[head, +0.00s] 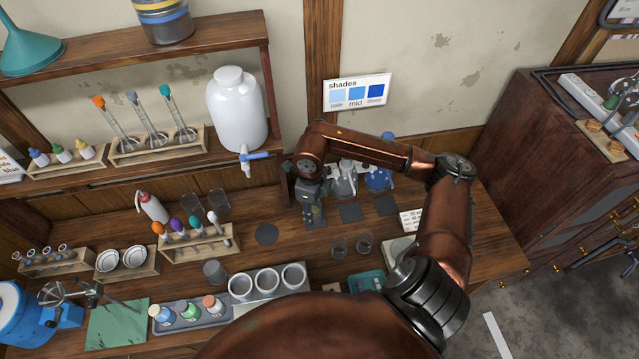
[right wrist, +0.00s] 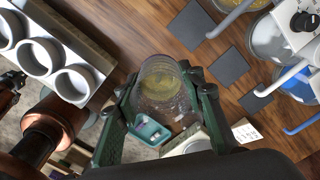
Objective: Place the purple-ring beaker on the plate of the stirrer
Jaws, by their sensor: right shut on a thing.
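My right gripper (right wrist: 163,100) is shut on a clear beaker (right wrist: 160,85), which sits between its two green fingers in the right wrist view. In the head view the right gripper (head: 313,215) points down over the bench, and I cannot make out the beaker there. A pale, low device (head: 400,250) at the bench's right may be the stirrer; my arm partly hides it. It also shows in the right wrist view (right wrist: 190,140), beyond the beaker. My left gripper is not in view.
A teal tray (head: 366,284) and a white block of cups (head: 267,285) are in front. Flasks (head: 345,180) stand behind dark mats (head: 351,213). A white card (head: 411,220) lies at the right.

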